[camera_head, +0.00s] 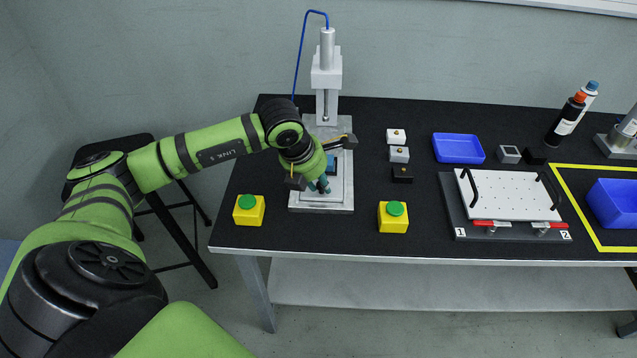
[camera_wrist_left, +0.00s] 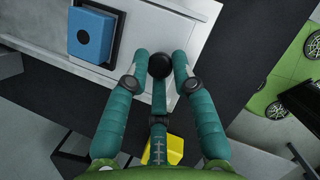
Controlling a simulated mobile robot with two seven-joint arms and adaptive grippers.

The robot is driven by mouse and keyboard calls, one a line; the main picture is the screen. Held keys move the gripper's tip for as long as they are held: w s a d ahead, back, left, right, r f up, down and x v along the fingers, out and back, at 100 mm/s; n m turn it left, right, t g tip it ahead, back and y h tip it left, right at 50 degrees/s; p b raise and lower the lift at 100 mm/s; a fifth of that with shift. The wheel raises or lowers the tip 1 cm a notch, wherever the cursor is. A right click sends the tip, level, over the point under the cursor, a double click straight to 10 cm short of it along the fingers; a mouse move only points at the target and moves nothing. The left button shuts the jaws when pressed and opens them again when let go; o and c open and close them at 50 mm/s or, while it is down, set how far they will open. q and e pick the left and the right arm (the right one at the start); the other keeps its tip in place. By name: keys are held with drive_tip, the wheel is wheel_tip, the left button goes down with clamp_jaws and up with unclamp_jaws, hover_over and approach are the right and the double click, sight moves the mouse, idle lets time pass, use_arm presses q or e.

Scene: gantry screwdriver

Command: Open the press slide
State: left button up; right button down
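The press (camera_head: 326,75) stands at the back left of the black table, with a grey column, a blue hose and a light metal base. The slide (camera_head: 330,201) lies low at its front and also shows in the left wrist view (camera_wrist_left: 190,40), with a blue block (camera_wrist_left: 90,35) in a dark seat. A round black knob (camera_wrist_left: 160,65) is at the slide's edge. My left gripper (camera_head: 321,187) is over the slide's front; in the left wrist view its teal fingers (camera_wrist_left: 160,62) close around the knob. My right gripper is out of view.
Yellow boxes with green buttons stand left (camera_head: 249,210) and right (camera_head: 393,216) of the press. Small blocks (camera_head: 398,154), a blue tray (camera_head: 458,148) and a white perforated plate with handles (camera_head: 508,193) lie farther right. Bottles (camera_head: 570,118) stand behind.

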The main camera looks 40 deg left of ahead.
use_arm(q)
drive_tip(key=shift+o, duration=1.2)
drive_tip(key=shift+d+r, duration=0.1)
drive_tip(key=v, duration=1.2)
drive_tip(key=shift+s, duration=0.15)
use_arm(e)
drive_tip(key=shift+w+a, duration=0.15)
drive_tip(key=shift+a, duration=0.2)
